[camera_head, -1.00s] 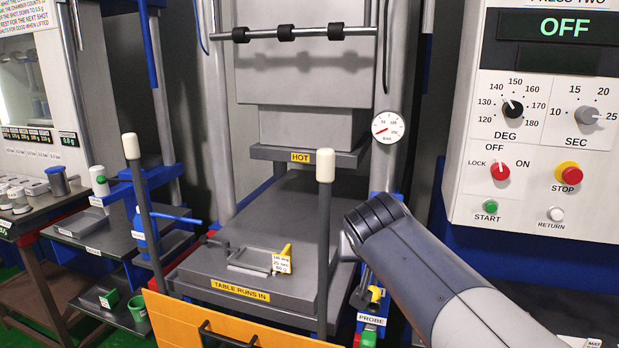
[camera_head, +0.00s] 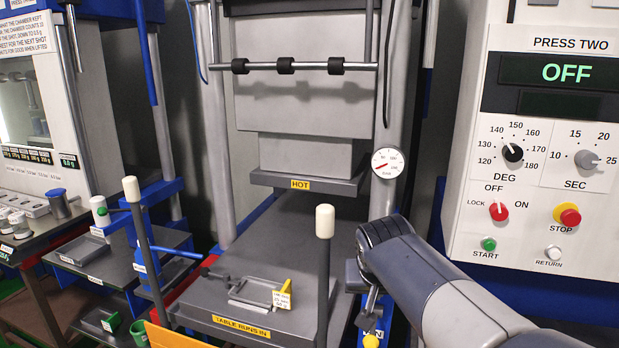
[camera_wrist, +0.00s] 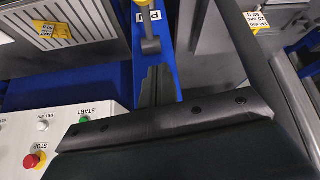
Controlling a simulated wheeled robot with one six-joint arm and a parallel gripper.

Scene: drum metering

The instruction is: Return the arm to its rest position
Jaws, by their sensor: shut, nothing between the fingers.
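My gripper (camera_head: 371,305) hangs below the dark end of my arm in the head view, small and partly hidden. It is shut, with nothing seen held in it. It is just above a yellow-topped piece (camera_head: 371,341) at the lower edge of the picture. My arm reaches in from the lower right and is bent over at its end. It is in front of the right side of the grey press table (camera_head: 310,265). In the wrist view a dark part of my own arm fills the lower half, and I cannot make out the fingertips there.
The PRESS TWO panel (camera_head: 555,150) stands at the right, its display reading OFF; its buttons also show in the wrist view. Two white-topped posts (camera_head: 325,222) (camera_head: 131,190) rise at the front. A hot plate (camera_head: 305,184) and a pressure gauge (camera_head: 388,163) are behind.

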